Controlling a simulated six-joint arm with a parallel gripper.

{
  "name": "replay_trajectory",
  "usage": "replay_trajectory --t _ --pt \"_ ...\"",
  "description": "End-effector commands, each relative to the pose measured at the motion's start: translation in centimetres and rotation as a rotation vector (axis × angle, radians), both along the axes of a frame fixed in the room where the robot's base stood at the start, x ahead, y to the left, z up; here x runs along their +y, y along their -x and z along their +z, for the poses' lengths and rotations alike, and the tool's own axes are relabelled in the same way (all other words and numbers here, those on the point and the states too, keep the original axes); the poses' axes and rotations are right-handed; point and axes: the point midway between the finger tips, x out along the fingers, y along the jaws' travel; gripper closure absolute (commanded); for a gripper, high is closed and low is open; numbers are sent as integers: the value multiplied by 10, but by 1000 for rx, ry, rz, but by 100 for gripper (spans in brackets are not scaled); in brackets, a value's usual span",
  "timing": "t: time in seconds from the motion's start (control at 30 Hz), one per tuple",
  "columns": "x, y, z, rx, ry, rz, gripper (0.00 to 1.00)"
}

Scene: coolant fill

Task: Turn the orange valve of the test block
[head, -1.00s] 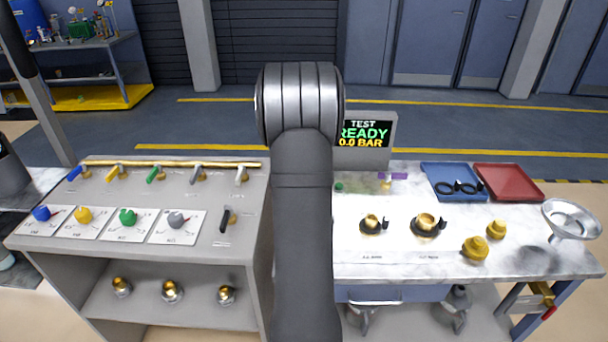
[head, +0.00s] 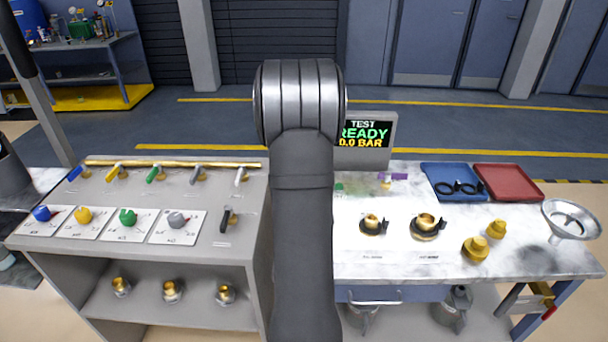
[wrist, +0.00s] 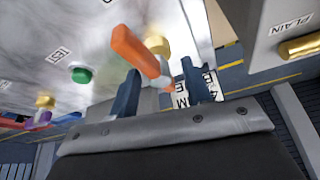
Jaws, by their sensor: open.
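The orange valve handle (wrist: 138,52) shows in the wrist view as a slanted lever above the pale bench surface. A brass fitting (wrist: 157,45) sits right beside it. My gripper (wrist: 160,72) is open, with one dark finger on either side of the handle's lower end. I cannot tell whether either finger touches it. In the head view my own arm hides the valve and my gripper.
A green button (wrist: 81,74) lies left of the handle beside a TEST label. The test display (head: 364,134) reads READY, 0.0 BAR. A valve console (head: 140,215) stands left; blue (head: 455,180) and red (head: 508,181) trays and a funnel (head: 571,219) are right.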

Motion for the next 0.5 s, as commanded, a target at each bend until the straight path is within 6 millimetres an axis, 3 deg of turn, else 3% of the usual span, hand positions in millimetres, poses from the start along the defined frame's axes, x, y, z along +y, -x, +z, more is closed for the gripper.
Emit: replay_trajectory --t 0.5 --pt "11 43 110 -5 0 2 55"
